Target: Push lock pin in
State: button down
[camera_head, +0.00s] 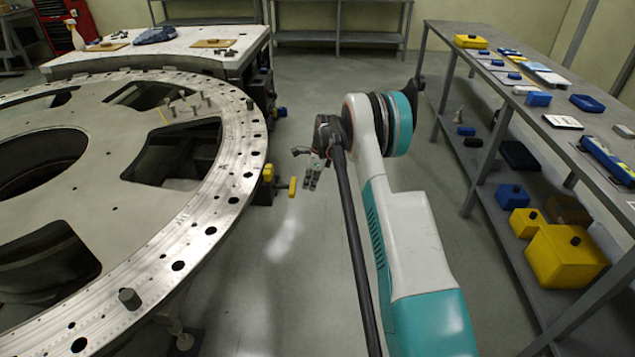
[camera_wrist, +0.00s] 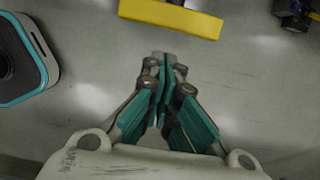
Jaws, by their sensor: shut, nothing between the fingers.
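The lock pin appears to be the yellow bar-shaped handle (camera_head: 292,187) sticking out beside the rim of the turret plate (camera_head: 225,205). A yellow block (camera_head: 268,173) sits between it and the rim. In the wrist view the yellow bar (camera_wrist: 172,17) crosses the top, beyond my fingertips. My gripper (camera_head: 311,183) hangs just right of the bar in the head view, with a visible gap. In the wrist view my gripper (camera_wrist: 165,62) has its fingers together, empty, pointing towards the bar. The pin's shaft and its depth are hidden.
A long grey workbench (camera_head: 480,80) with boxes and parts stands at the right, with yellow boxes (camera_head: 567,256) on its lower shelf. A second table (camera_head: 170,50) stands behind the plate.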

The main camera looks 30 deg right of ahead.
aim_at(294, 185)
jog(key=shift+w+a, duration=0.45)
jog(key=shift+a, duration=0.25)
jog(key=w+a, duration=0.2)
jog(key=a, duration=0.1)
jog(key=shift+w+a, duration=0.1)
jog(key=s+d+r+p, duration=0.1)
jog(key=d+r, duration=0.1)
jog(key=r, duration=0.3)
jog(key=s+d+r+p, duration=0.1)
jog(key=s+d+r, duration=0.1)
jog(key=d+r, duration=0.1)
jog(key=shift+v, duration=0.95)
